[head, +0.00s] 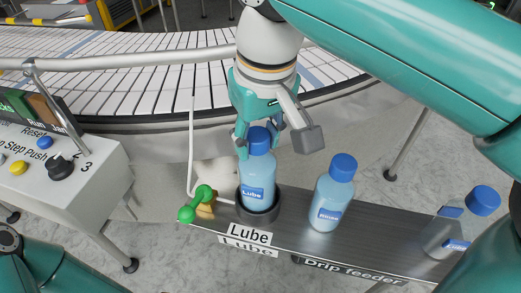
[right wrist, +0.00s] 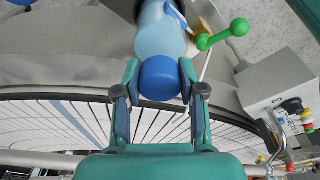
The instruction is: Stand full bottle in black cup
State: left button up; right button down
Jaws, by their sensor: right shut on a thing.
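A full blue bottle with a blue cap and a "Lube" label (head: 258,180) stands upright with its base inside the black cup (head: 258,214) on the metal shelf. My right gripper (head: 260,140) is shut on the bottle at its blue cap, coming from above. In the right wrist view the fingers (right wrist: 159,85) sit on both sides of the cap, and the bottle body (right wrist: 160,38) extends beyond it. The cup's inside is hidden by the bottle. My left gripper does not show; only part of my left arm is at the lower left.
A "Rinse" bottle (head: 332,195) stands on the shelf (head: 292,232) to the right, and a clearer bottle (head: 455,225) is at the right end. A green-handled valve (head: 195,205) is left of the cup.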

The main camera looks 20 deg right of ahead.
jog(key=shift+f, duration=1.25)
jog(key=c, duration=0.7)
grip_release()
jog(key=shift+f, duration=0.15)
jog(key=r, duration=0.4)
jog(key=s+r+p, duration=0.1)
jog(key=r, duration=0.3)
jog(key=r+p, duration=0.1)
jog(key=r, duration=0.3)
jog(key=shift+s+d, duration=0.2)
jog(key=shift+s, duration=0.2)
